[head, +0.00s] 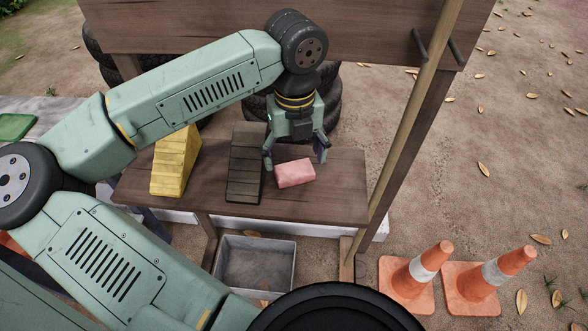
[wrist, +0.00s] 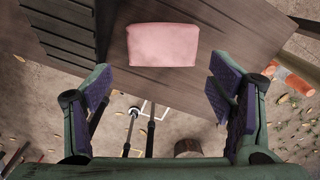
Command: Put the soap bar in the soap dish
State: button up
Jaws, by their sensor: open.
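The pink soap bar (head: 295,173) lies flat on the brown wooden bench (head: 335,195), right of a dark slatted wedge. My gripper (head: 294,157) is open and empty, pointing down over the bench just behind the soap bar. In the wrist view the soap bar (wrist: 162,45) shows beyond the open fingers (wrist: 160,92), roughly centred between them sideways. It is not between the pads in that view. I cannot clearly make out a soap dish; a green flat item (head: 15,127) at the far left edge is partly cut off, and I cannot tell what it is.
The dark wedge (head: 244,165) stands close left of my gripper, with a yellow wedge (head: 175,160) further left. A pole (head: 405,120) rises at the bench's right end. A grey bin (head: 255,265) sits below in front. Two traffic cones (head: 423,264) stand at lower right.

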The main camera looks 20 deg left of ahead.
aim_at(295, 171)
jog(key=shift+w+f+p, duration=0.2)
jog(key=shift+f+p, duration=0.7)
jog(key=shift+f, duration=1.8)
jog(key=shift+c, duration=0.5)
jog(key=c, duration=0.9)
jog(key=shift+o, duration=0.2)
jog(key=shift+r, duration=0.1)
